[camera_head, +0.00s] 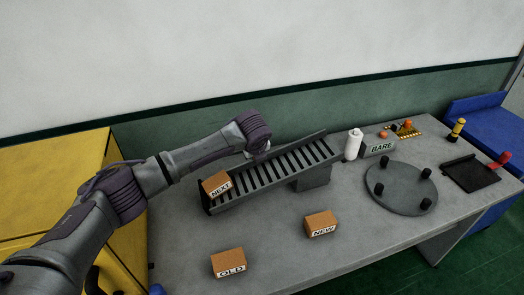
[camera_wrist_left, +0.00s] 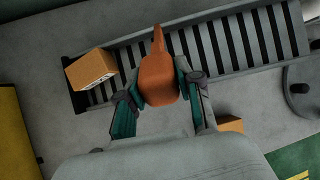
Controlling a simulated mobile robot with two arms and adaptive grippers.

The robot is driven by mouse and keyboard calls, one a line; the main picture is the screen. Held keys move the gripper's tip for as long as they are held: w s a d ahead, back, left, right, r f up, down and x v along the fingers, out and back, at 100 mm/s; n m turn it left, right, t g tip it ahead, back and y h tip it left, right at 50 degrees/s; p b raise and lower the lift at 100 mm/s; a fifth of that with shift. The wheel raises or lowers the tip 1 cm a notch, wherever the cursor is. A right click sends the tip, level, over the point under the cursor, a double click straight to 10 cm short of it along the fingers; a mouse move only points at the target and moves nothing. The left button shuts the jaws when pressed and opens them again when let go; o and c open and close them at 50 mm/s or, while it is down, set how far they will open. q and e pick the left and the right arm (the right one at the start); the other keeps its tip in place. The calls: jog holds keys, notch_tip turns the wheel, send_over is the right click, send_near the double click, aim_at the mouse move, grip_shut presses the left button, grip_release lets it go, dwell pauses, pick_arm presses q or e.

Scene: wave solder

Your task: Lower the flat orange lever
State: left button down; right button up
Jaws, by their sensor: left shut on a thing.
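My left gripper (camera_wrist_left: 159,82) is shut on an orange body with a narrow pointed tip (camera_wrist_left: 157,48), held over the slotted rack's near edge. In the head view this held thing is hidden behind my left wrist, above the rack. At the far back right, a small orange piece (camera_head: 408,124) stands at a yellow-and-black striped plate (camera_head: 405,132); it is too small to tell whether it is a flat lever, or whether it is up or down. No gripper is near it. My right gripper is not in view.
A slotted sloping rack (camera_head: 272,171) bears the NEXT box (camera_head: 216,185). The OLD box (camera_head: 228,263) and NEW box (camera_head: 321,224) lie in front. A white bottle (camera_head: 353,145), BARE sign (camera_head: 381,147), round plate with black posts (camera_head: 400,190) and red-handled black tray (camera_head: 470,176) stand right.

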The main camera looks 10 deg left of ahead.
aim_at(269, 187)
pick_arm(q)
jog(key=shift+s+d+f, duration=0.3)
jog(key=shift+d+f, duration=0.05)
jog(key=shift+d, duration=0.05)
jog(key=shift+s+d+f+t, duration=0.15)
jog(key=shift+f+t, duration=0.1)
jog(key=shift+t, duration=0.15)
jog(key=s+d+f+t+y+b, duration=0.1)
jog(key=f+t+y+b, duration=0.1)
jog(key=f+b, duration=0.1)
jog(key=s+d+f+n+t+y+b, duration=0.1)
jog(key=d+f+t+y+b, duration=0.1)
jog(key=f+b, duration=0.1)
jog(key=d+f+t+y+b, duration=0.1)
jog(key=f+t+b, duration=0.1)
jog(key=f, duration=0.3)
jog(key=shift+s+d+f+y+b, duration=0.1)
jog(key=shift+s+d+y+b, duration=0.2)
jog(key=shift+s+y+b, duration=0.15)
jog(key=shift+w+d+f+n+t+y+b, duration=0.15)
jog(key=shift+f+n+t+y+b, duration=0.25)
jog(key=shift+b, duration=0.6)
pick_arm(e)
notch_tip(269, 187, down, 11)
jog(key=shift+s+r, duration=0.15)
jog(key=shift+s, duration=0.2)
pick_arm(q)
jog(key=shift+f, duration=0.15)
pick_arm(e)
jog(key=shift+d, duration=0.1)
